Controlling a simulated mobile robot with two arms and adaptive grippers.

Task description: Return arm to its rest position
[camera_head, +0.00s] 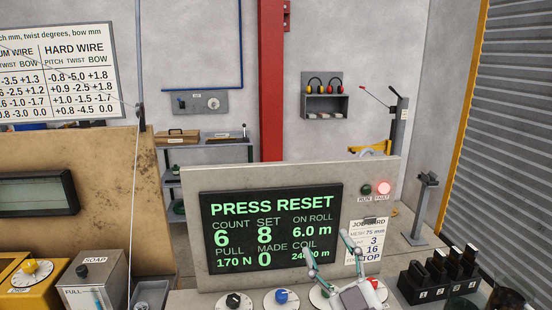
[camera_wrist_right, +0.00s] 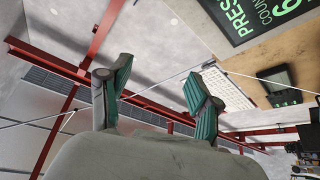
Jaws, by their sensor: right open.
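My right gripper (camera_head: 329,256) is open and empty in the head view. It stands in front of the lower right of a control panel (camera_head: 190,258), fingers pointing up. In the right wrist view its two green-padded fingers (camera_wrist_right: 157,88) are spread, with nothing between them. The panel's screen (camera_head: 272,226) reads PRESS RESET, count 6, set 8, made 0. The gripper partly hides the row of knobs below and the coil figure on the screen. My left gripper is not in view.
A blue knob (camera_head: 281,296) and a black knob (camera_head: 234,300) sit left of the gripper. Black numbered blocks (camera_head: 425,282) stand further right. A soap box (camera_head: 92,285) stands at left.

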